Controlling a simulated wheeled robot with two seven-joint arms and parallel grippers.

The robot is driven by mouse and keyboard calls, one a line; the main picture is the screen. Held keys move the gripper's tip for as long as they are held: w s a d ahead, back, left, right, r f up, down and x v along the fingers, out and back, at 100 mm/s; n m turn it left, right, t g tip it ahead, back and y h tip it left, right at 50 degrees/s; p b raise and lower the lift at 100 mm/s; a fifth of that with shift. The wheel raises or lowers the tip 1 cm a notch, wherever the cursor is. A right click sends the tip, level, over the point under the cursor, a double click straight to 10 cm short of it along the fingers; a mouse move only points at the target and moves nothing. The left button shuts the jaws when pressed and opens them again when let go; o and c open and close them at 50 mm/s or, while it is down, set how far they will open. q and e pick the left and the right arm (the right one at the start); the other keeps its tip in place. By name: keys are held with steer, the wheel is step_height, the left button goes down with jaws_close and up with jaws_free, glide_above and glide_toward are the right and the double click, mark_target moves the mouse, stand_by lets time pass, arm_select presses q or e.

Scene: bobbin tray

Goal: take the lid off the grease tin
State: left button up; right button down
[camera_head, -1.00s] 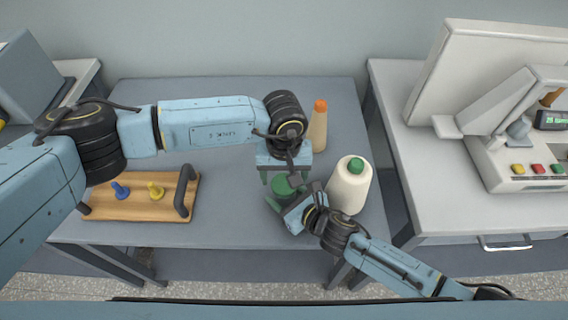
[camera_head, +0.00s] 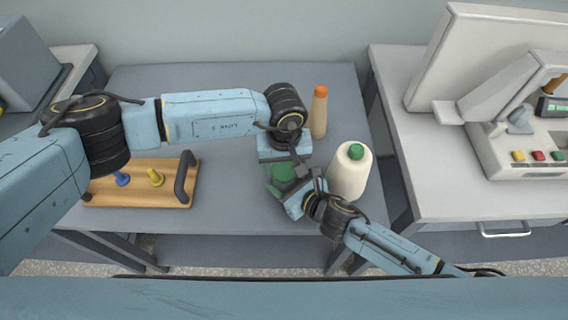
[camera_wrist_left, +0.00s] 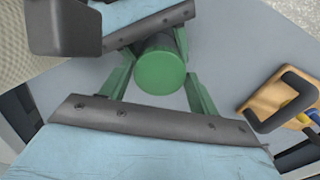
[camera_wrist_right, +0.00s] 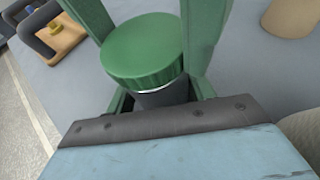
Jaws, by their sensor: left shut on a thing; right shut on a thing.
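The grease tin has a round green lid (camera_head: 281,171) and a dark body (camera_wrist_right: 163,96). My left gripper (camera_head: 280,176) reaches down from above, and its green fingers close on the lid's sides, as the left wrist view shows around the lid (camera_wrist_left: 160,68). My right gripper (camera_wrist_right: 158,100) is shut around the tin's dark body from the side, just below the lid. In the right wrist view the lid (camera_wrist_right: 143,50) sits over the body, with a thin bright band between them. In the head view my grippers hide most of the body.
A cream bottle with a green cap (camera_head: 350,175) stands close to the right of my right gripper. A tan bottle with an orange cap (camera_head: 319,115) stands behind. A wooden board (camera_head: 140,193) with coloured pegs and a dark handle lies left. The back-left of the table is clear.

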arm_select(q)
steer(key=n, duration=0.5)
steer(key=shift+n, duration=0.3)
steer(key=n, duration=0.3)
steer(key=shift+n, duration=0.3)
steer(key=n, duration=0.9)
steer(key=shift+r, duration=0.1)
steer(key=o, duration=1.1)
